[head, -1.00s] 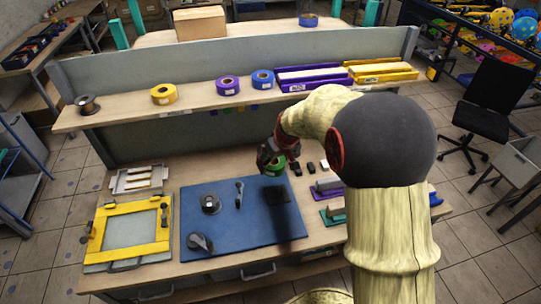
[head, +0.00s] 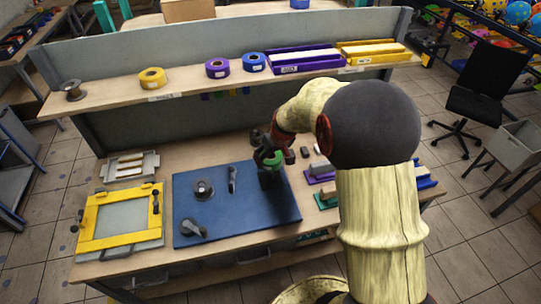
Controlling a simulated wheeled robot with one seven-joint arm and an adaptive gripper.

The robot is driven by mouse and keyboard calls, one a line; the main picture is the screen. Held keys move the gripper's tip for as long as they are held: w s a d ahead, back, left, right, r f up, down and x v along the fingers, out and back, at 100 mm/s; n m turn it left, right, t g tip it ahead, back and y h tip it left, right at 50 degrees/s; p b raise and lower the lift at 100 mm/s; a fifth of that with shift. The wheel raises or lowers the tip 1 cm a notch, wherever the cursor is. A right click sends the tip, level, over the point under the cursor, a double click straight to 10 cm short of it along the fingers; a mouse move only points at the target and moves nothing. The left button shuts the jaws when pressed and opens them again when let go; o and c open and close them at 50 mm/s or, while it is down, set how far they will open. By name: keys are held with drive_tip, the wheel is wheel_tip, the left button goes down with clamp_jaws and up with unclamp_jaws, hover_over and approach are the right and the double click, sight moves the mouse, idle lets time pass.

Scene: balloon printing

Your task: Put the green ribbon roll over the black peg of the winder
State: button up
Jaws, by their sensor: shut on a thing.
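The green ribbon roll (head: 270,159) is in my gripper (head: 265,157), at the right back part of the blue mat (head: 243,208). The fingers partly cover the roll, and I cannot tell its exact height. A dark block (head: 270,180) is on the mat just below the roll. A round dark piece with a short upright post (head: 204,189) stands left of it, apart from the roll. It looks like the winder with its peg, but it is too small to be sure.
A dark handled tool (head: 232,179) and a grey-black tool (head: 193,228) lie on the mat. A yellow frame (head: 87,247) is left of it. Yellow (head: 152,77), purple (head: 217,67) and blue (head: 254,62) rolls sit on the shelf. Small blocks stand right of the mat.

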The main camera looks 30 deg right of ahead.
sight(271, 173)
drive_tip(key=shift+f+b, duration=1.55)
drive_tip(key=shift+f, duration=1.55)
drive_tip(key=shift+f+b, duration=1.6)
drive_tip(key=shift+f, duration=0.05)
drive_tip(key=o, duration=1.2)
drive_tip(key=shift+c, duration=0.2)
drive_tip(key=shift+o, duration=0.5)
drive_tip(key=shift+r, duration=0.1)
drive_tip(key=shift+s+r, duration=0.1)
drive_tip(key=shift+r, duration=0.2)
drive_tip(key=v, duration=1.1)
drive_tip(key=shift+r, duration=0.1)
